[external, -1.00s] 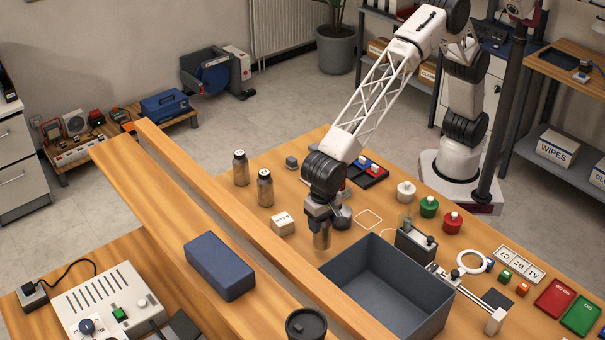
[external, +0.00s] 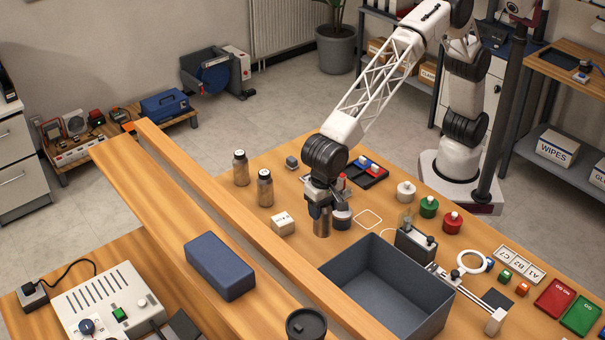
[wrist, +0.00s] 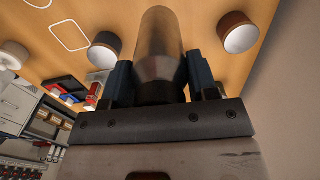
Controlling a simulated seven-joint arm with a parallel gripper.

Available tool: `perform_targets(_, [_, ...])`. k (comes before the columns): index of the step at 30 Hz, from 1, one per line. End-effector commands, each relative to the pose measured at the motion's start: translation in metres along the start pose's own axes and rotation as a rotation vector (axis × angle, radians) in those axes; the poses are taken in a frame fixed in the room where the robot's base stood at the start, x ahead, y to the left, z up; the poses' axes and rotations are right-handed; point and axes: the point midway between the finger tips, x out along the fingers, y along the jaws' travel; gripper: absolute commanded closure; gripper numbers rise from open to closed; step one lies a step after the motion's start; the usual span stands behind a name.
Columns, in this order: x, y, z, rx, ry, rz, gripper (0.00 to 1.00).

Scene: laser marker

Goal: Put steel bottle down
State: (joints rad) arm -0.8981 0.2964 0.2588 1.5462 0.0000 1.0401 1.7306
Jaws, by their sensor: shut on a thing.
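The steel bottle (external: 321,222) is a brushed metal cylinder. It stands upright in my gripper (external: 320,197), low over or on the wooden table; I cannot tell if its base touches. In the wrist view the steel bottle (wrist: 161,48) sits between the two dark fingers of my gripper (wrist: 160,80), which are shut on its neck end. Its far end points away toward the table surface. A dark cylinder with a light top (external: 342,217) stands just right of the bottle.
Two similar bottles (external: 241,168) (external: 265,188) stand to the left. A white box (external: 282,223) is left of my gripper. A grey open bin (external: 385,287) is in front and to the right. A long wooden rail (external: 215,203) runs along the near table edge.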

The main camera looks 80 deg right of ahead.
Motion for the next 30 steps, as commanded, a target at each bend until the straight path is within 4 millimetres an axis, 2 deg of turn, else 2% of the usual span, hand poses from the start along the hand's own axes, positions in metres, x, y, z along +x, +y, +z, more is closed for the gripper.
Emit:
perform_targets(8, [-0.001,0.000,0.000,0.000,0.000,-0.001,0.73])
perform_targets(14, [-0.017,0.000,0.000,0.000,0.000,-0.002,0.73])
perform_targets(30, [-0.119,0.000,0.000,0.000,0.000,-0.001,0.73])
